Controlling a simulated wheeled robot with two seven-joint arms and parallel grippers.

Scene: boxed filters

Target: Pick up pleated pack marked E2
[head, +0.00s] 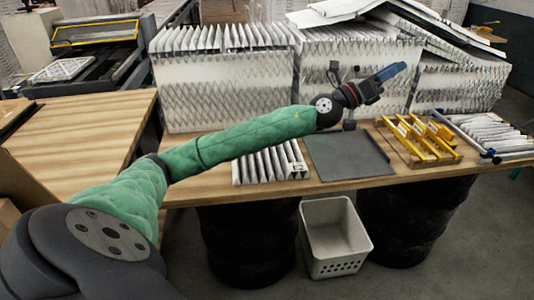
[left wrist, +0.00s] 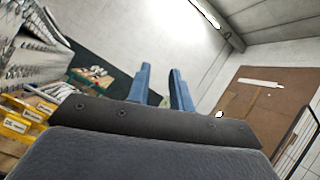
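The pleated pack marked E2 (head: 270,168) is white and lies on the wooden table near its front edge. Its E2 mark faces forward at its right end, and my green-sleeved left arm passes over its rear part in the head view. My left gripper (head: 399,69) has blue fingers and is up and to the right of the pack, well away from it, pointing right. In the left wrist view the two blue fingers (left wrist: 162,88) stand apart with nothing between them. The pack cannot be made out in that view. My right gripper is not in view.
A dark grey mat (head: 348,158) lies right of the pack. Farther right are a yellow rack (head: 421,141) and a framed pleated filter (head: 490,132). Tall stacks of pleated filters (head: 225,92) stand behind. A white bin (head: 336,237) sits below the table.

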